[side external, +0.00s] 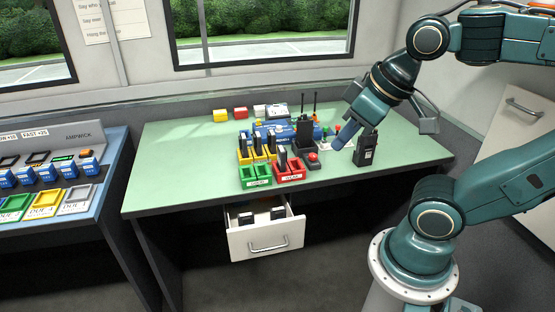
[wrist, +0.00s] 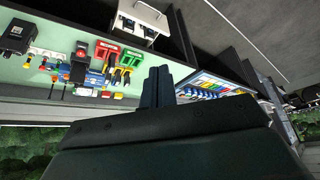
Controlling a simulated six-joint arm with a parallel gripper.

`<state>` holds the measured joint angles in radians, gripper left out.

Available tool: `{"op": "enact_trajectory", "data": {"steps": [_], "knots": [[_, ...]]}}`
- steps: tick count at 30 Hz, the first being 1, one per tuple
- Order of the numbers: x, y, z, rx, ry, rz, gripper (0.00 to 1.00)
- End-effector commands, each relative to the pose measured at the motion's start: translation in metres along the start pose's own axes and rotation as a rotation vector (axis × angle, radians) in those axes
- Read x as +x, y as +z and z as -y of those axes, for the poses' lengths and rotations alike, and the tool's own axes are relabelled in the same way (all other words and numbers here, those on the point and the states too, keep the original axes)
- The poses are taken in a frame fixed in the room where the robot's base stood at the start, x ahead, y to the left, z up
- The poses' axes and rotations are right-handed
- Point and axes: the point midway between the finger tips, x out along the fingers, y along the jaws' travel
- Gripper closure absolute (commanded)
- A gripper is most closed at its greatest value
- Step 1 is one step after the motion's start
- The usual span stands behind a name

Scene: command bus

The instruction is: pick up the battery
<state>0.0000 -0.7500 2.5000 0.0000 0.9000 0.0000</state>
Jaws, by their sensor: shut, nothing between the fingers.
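More dark blocks (side external: 246,218) lie in the open drawer (side external: 265,240). I cannot tell which one is the task's battery. My gripper (side external: 338,143) is shut and empty, pointing down over the right part of the table, to the right of the trays and left of a black radio (side external: 366,150). In the wrist view its fingers (wrist: 157,86) are together, with nothing between them.
A green tray (side external: 256,182) stands left of the red one, a yellow tray behind. A red button (side external: 313,160) and a black device with antennas (side external: 304,135) stand near my gripper. The drawer sticks out in front. A console (side external: 50,180) is at left. The table's left part is clear.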

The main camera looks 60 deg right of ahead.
Motion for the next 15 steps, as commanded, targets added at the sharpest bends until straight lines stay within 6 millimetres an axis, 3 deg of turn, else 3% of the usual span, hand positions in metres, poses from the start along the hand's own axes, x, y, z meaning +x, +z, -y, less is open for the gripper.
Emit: {"op": "enact_trajectory", "data": {"steps": [12,13,15], "knots": [[0.0,0.0,0.0,0.0,0.0,0.0,1.0],[0.0,0.0,0.0,0.0,0.0,0.0,0.98],[0.0,0.0,0.0,0.0,0.0,0.0,0.84]]}}
